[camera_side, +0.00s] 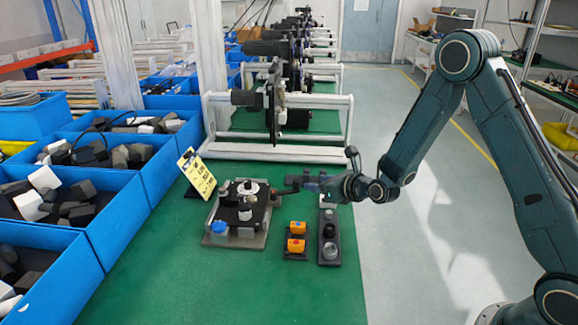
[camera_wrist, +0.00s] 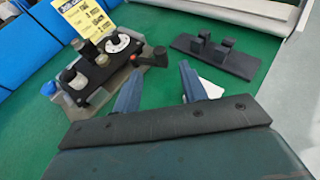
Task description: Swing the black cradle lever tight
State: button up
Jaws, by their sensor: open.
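The work fixture (camera_side: 238,213) stands on the green table in the side view, with black blocks, a white dial and a blue cap on a grey base. In the wrist view the fixture (camera_wrist: 100,70) lies ahead and left of my gripper. A short black lever with a reddish hub (camera_wrist: 150,57) sticks out at its right side; I take this for the cradle lever. My gripper (camera_wrist: 160,86) is open, with nothing between its blue fingers, and the lever lies beyond the fingertips. In the side view my gripper (camera_side: 290,184) is just right of the fixture, and hides part of that area.
A yellow card (camera_side: 197,174) stands behind the fixture. A holder with orange pieces (camera_side: 296,240) and a grey tray with round parts (camera_side: 329,243) lie to its right. A black rack (camera_wrist: 215,57) is at right in the wrist view. Blue bins (camera_side: 60,245) line the left.

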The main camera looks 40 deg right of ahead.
jog(key=shift+v, duration=1.75)
